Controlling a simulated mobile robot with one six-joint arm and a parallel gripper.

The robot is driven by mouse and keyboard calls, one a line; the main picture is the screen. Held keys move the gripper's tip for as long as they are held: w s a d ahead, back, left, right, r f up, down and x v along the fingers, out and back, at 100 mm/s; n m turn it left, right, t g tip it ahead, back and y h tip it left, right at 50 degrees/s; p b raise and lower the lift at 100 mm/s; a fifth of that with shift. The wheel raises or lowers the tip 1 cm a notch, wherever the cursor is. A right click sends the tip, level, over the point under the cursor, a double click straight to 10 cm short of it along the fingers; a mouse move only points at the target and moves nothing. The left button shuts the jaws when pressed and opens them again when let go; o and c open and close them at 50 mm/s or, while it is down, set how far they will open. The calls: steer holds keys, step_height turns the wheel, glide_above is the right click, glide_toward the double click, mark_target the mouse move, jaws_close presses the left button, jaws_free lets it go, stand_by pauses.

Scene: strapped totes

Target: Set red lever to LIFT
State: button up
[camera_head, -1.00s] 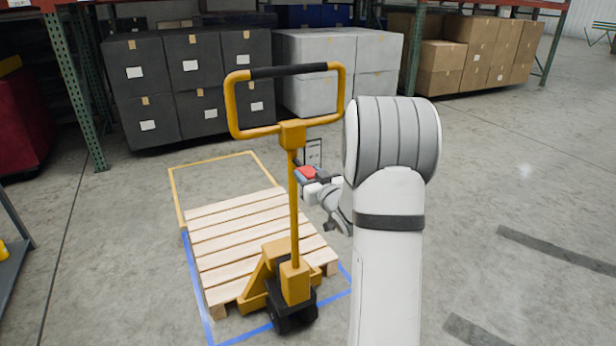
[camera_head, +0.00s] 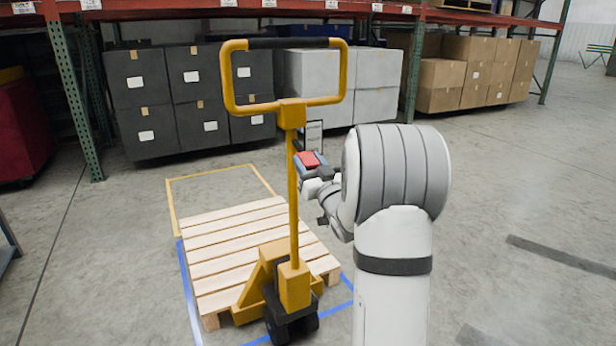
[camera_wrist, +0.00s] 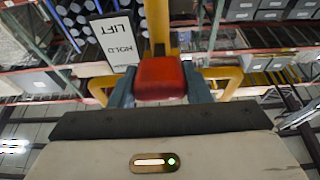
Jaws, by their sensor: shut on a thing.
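The red lever (camera_wrist: 160,78) shows as a red block in the wrist view, between the two blue-grey fingers of my gripper (camera_wrist: 161,86). My gripper is shut on it. In the head view, the red lever (camera_head: 309,159) sits just right of the yellow post of the pallet jack (camera_head: 293,200), with my gripper (camera_head: 312,166) around it. A white label plate (camera_wrist: 116,42) beside the lever reads LIFT and HOLD, upside down in the wrist view. The lever's pivot is hidden, so its exact setting cannot be told.
A wooden pallet (camera_head: 235,245) lies over the jack's forks inside blue and yellow floor lines. The jack's loop handle (camera_head: 232,85) rises above my gripper. Black boxes (camera_head: 160,95), grey boxes (camera_head: 375,85) and brown boxes (camera_head: 470,65) stand at the back. The floor at right is open.

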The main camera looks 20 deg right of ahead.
steer(key=shift+w+f+t+b, duration=0.1)
steer(key=shift+f+t+b, duration=0.4)
steer(key=shift+b, duration=1.3)
steer(key=o, duration=1.4)
steer(key=v, duration=0.7)
steer(key=shift+s+f+p, duration=0.2)
steer(key=shift+s+p, duration=0.1)
steer(key=shift+p, duration=0.1)
steer(key=shift+r, duration=0.1)
